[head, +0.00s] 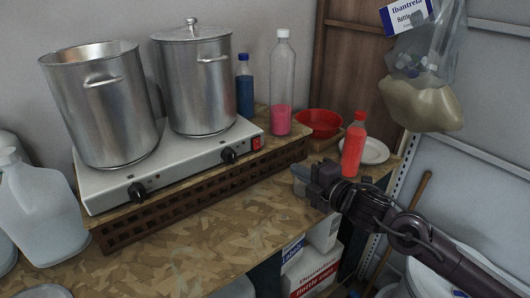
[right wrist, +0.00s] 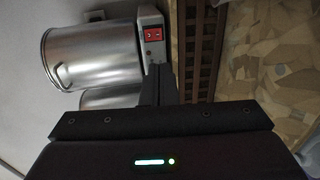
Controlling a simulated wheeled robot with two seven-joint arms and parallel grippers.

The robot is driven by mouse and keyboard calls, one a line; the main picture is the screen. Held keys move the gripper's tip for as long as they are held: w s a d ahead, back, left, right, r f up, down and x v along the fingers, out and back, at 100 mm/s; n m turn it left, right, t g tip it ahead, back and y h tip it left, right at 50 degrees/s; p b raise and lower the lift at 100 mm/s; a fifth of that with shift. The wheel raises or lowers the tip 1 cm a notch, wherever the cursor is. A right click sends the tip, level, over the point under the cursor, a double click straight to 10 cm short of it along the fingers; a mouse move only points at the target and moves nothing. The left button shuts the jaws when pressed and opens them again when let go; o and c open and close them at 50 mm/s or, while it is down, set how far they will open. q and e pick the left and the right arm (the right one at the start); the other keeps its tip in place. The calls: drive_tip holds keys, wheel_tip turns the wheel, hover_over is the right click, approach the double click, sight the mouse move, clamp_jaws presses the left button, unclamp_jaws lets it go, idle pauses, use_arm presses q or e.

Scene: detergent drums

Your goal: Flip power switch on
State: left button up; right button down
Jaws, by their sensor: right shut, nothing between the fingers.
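The red power switch (head: 257,143) sits at the right end of the front face of a white two-burner hot plate (head: 190,164). The switch also shows in the right wrist view (right wrist: 153,34), just beyond my fingers. I cannot tell whether it is on or off. My right gripper (head: 322,184) is shut and empty, right of and in front of the hot plate, apart from the switch. In the right wrist view its closed fingers (right wrist: 157,84) point toward the switch end of the hot plate. My left gripper is not in view.
Two steel pots, an open one (head: 100,105) and a lidded one (head: 195,85), stand on the hot plate. A clear bottle with pink liquid (head: 282,90), red bowl (head: 319,124) and red bottle (head: 353,146) stand nearby. The wooden counter front (head: 200,245) is clear.

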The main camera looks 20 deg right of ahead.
drive_tip(key=shift+w, duration=0.1)
drive_tip(key=p, duration=0.5)
approach(258, 148)
drive_tip(key=x, duration=0.5)
drive_tip(key=shift+w+a, duration=0.1)
drive_tip(key=shift+w, duration=0.3)
drive_tip(key=shift+w+a+f, duration=0.15)
drive_tip(key=shift+w+a, duration=0.05)
drive_tip(key=shift+w, duration=0.3)
